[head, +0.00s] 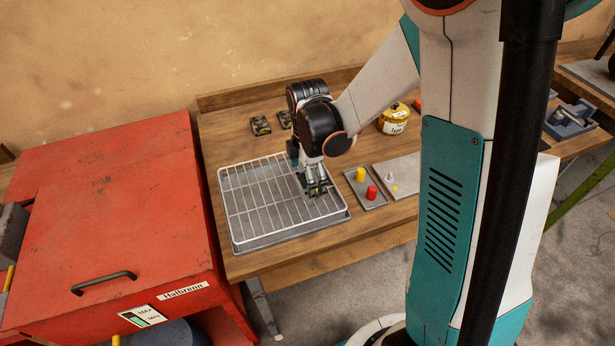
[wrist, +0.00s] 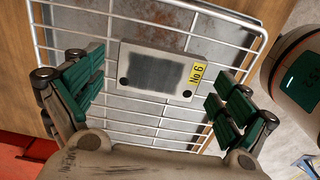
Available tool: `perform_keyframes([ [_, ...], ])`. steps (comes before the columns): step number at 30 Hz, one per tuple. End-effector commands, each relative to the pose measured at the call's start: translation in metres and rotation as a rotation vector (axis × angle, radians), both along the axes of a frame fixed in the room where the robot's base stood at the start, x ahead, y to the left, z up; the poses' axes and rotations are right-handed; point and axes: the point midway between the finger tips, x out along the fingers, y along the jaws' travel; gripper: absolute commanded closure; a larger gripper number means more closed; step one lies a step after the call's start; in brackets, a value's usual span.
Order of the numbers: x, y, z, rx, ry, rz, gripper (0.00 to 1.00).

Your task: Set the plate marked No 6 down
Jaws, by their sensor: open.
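The plate marked No 6 (wrist: 152,72) is a small light-grey plate with a dark patch, dark holes and a yellow label. In the wrist view it lies over the white wire rack (wrist: 136,118), between my open fingers. My gripper (wrist: 157,97) has green-padded fingers spread wide, with a clear gap on both sides of the plate. In the head view my gripper (head: 317,189) points down over the right part of the rack (head: 252,205), low above the wires. There the fingers mostly hide the plate.
The rack sits over a grey tray (head: 290,234) on the wooden bench (head: 234,136). To its right are a small tray with a yellow piece (head: 360,174) and a red piece (head: 371,192). A yellow-lidded pot (head: 393,119) stands behind. A red cabinet (head: 110,210) stands left.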

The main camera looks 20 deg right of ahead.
Motion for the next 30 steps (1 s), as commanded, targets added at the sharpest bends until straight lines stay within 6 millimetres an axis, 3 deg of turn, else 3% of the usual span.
perform_keyframes([
  [7, 0.000, 0.000, 0.011, 0.000, 0.000, 0.000, 0.05],
  [21, 0.000, 0.000, 0.101, 0.000, 0.000, 0.000, 0.05],
  [30, -0.002, 0.000, 0.126, 0.000, -0.008, -0.019, 0.05],
])
